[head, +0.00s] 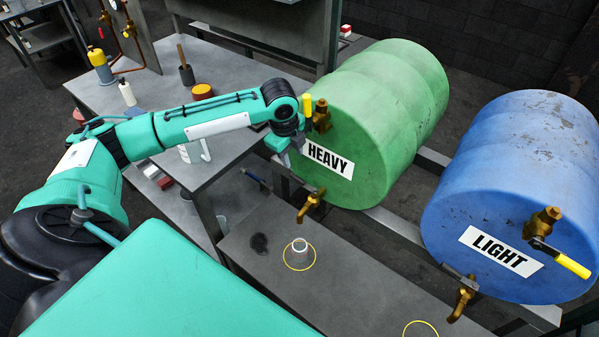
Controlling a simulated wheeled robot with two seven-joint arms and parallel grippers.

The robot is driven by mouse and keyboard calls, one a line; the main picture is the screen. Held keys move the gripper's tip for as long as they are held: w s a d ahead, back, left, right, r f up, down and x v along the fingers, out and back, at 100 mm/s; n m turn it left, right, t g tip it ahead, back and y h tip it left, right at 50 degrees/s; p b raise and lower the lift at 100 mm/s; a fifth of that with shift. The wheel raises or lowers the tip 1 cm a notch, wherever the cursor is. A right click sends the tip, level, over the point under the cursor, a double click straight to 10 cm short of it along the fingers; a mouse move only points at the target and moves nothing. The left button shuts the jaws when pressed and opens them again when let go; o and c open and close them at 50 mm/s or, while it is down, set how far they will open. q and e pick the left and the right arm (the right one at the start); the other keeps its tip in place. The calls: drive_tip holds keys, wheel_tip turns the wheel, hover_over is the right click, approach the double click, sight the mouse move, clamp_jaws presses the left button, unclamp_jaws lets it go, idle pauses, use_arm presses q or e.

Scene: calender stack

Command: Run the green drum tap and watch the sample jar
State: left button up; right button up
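The green drum (400,105) lies on its side on a rack with a white HEAVY label. A brass fitting (321,116) with a yellow handle (307,106) sits high on its front face. A brass tap (311,204) hangs low on the same face. Below that tap a small pale round jar (299,245) stands inside a yellow ring on the grey bench; its contents are too small to tell. My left gripper (284,158) points down beside the HEAVY label, below the yellow handle; its fingers are mostly hidden. My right gripper is out of view.
A blue drum (515,190) labelled LIGHT lies to the right, with its own yellow-handled fitting and brass tap (462,298). The grey bench (350,285) has a dark stain left of the jar. A side table (235,85) with bottles and cups stands behind my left arm.

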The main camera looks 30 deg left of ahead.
sight(298, 179)
use_arm(q)
drive_tip(key=f, duration=0.3)
drive_tip(key=w+f+p, duration=0.1)
drive_tip(key=f, duration=0.2)
drive_tip(key=w+f+p, duration=0.1)
drive_tip(key=f, duration=0.2)
drive_tip(key=shift+f, duration=0.4)
drive_tip(key=shift+w+f, duration=0.25)
drive_tip(key=shift+f, duration=0.5)
clamp_jaws()
